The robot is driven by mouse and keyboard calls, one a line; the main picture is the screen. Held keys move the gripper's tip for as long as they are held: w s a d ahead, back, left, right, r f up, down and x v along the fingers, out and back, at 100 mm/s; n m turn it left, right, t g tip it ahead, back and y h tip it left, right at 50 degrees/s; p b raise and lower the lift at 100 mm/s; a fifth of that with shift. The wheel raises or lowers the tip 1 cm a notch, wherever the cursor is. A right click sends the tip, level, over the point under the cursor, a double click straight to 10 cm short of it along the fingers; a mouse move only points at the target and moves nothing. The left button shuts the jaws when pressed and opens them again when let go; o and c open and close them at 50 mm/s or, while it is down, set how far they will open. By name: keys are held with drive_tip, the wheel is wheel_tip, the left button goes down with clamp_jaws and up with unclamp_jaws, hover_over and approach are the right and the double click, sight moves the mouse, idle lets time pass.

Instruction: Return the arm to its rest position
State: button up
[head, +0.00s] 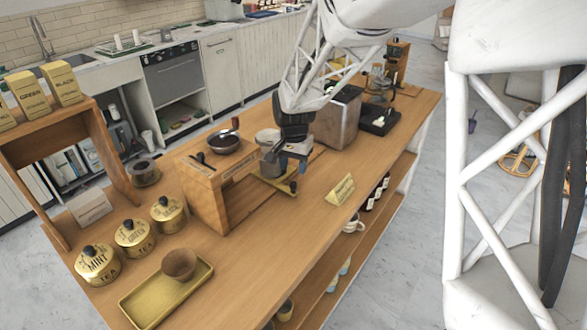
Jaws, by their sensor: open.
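My gripper (291,165) hangs at the end of my white arm over the middle of the wooden cart top (305,215). It points downward, in front of a metal pitcher (268,140) and to the right of a wooden box stand (208,190). Its jaws are open, and I see nothing held between them. A small yellow tray or plate (268,186) lies just below and left of the gripper. Whether the fingertips touch anything there I cannot tell. My arm hides part of the cart behind it.
Gold tea tins (133,236) and a yellow tray (140,312) with a brown bowl (179,263) stand front left. A metal container (338,118) stands behind the gripper. A folded sign (341,189) stands right; the front right top is clear.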

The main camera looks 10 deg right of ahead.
drive_tip(key=shift+r, duration=0.1)
drive_tip(key=s+d+r+n+t, duration=0.1)
drive_tip(key=s+d+r, duration=0.2)
drive_tip(key=s+r, duration=0.35)
drive_tip(key=s+d+r+n, duration=0.2)
drive_tip(key=s+r, duration=0.2)
drive_tip(key=s, duration=0.6)
drive_tip(key=s+d+r+n, duration=0.1)
drive_tip(key=s, duration=0.8)
drive_tip(key=s+d+r+n+t, duration=0.1)
drive_tip(key=s+d, duration=0.1)
drive_tip(key=s, duration=0.7)
drive_tip(key=shift+s+r+n+t, duration=0.3)
drive_tip(key=shift+r+n, duration=0.1)
